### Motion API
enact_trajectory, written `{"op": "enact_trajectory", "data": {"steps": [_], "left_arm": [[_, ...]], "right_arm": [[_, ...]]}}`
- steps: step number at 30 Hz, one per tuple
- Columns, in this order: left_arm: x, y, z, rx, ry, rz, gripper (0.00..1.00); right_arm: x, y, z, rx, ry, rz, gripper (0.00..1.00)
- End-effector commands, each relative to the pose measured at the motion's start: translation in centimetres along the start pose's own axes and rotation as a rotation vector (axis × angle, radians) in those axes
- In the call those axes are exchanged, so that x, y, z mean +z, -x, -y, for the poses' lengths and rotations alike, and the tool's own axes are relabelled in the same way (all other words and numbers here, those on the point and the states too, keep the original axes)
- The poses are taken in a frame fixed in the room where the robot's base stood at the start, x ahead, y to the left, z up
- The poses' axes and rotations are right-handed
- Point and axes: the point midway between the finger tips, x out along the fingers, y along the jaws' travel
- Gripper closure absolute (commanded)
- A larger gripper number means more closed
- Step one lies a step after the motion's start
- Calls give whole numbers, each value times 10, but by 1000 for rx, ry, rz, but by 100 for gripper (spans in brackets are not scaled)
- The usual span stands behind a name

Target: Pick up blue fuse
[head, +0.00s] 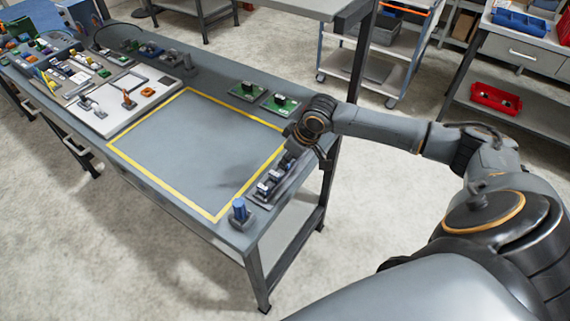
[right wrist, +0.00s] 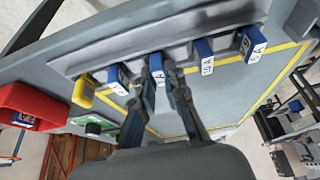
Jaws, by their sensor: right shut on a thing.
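My right gripper (head: 302,158) reaches down to a grey dispenser row (head: 262,200) at the near right corner of the workbench. In the right wrist view the fingers (right wrist: 161,88) are closed around a blue fuse (right wrist: 157,63) with a white label, still at the front of the grey row (right wrist: 90,66). Other labelled blue fuses stand on both sides of it, one to the left (right wrist: 117,76) and others to the right (right wrist: 204,54) (right wrist: 251,41). A yellow piece (right wrist: 84,91) is at the row's left end. My left gripper is not in view.
A yellow-outlined area (head: 190,145) on the bench is empty. A blue part in a grey holder (head: 240,211) stands near the front corner. Green boards (head: 280,104) lie at the back edge. A white tray (head: 102,124) and several small parts fill the left.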

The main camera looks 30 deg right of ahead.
Motion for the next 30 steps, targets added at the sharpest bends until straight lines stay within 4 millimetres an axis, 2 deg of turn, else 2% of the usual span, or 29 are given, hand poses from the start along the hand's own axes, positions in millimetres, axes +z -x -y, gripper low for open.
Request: {"op": "enact_trajectory", "data": {"steps": [8,14,17,20,25,30], "left_arm": [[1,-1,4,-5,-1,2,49],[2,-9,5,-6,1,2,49],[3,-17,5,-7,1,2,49],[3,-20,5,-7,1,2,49],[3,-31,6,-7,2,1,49],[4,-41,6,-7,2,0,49]], "right_arm": [[-1,1,0,0,0,-1,100],[-6,12,0,1,1,-4,100],[-12,26,-1,2,0,-6,100],[-4,49,3,3,3,-1,100],[13,106,14,9,6,-1,100],[40,130,24,8,1,4,100]]}}
